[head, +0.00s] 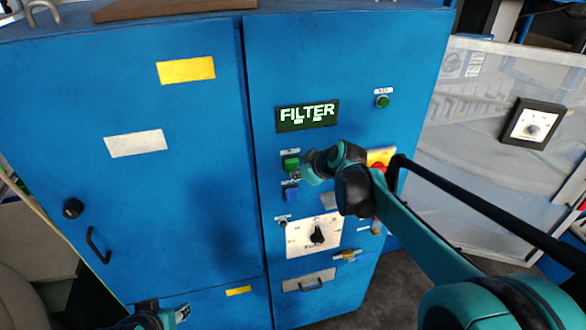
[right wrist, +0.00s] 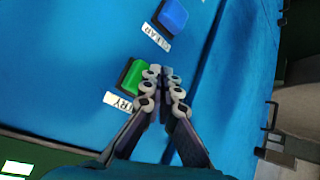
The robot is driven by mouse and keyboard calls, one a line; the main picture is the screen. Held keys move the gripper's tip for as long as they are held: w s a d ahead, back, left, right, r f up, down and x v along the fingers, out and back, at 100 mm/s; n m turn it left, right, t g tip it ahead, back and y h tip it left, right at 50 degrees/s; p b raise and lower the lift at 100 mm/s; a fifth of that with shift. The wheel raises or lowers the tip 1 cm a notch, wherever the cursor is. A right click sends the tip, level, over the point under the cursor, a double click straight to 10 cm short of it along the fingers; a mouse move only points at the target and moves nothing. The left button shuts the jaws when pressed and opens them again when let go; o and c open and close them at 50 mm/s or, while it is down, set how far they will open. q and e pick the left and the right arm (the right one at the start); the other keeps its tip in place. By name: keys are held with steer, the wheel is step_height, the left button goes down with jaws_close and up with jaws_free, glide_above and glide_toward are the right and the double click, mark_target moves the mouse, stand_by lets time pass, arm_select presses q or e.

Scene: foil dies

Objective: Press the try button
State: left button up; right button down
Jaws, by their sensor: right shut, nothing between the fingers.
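The green try button (head: 291,163) is on the front of the blue cabinet, below the FILTER display. In the right wrist view, the green button (right wrist: 133,77) has a white label reading TRY (right wrist: 122,103). My right gripper (head: 298,176) is shut and empty, with its fingertips at the lower right of the button. In the right wrist view, the fingertips (right wrist: 165,73) overlap the button's right edge. I cannot tell whether they touch it. My left gripper (head: 180,313) shows only partly at the bottom edge; its fingers are unclear.
A blue button (head: 292,194) sits just below the green one; its label reads CLEAR (right wrist: 157,37). The FILTER display (head: 307,116) is above. A black rotary knob (head: 317,235) on a white plate is lower. Another green button (head: 382,101) is at upper right.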

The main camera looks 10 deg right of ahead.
steer(key=shift+w, duration=0.25)
steer(key=shift+w, duration=0.5)
stand_by(0.8)
steer(key=shift+s, duration=0.95)
steer(key=s, duration=0.5)
stand_by(0.8)
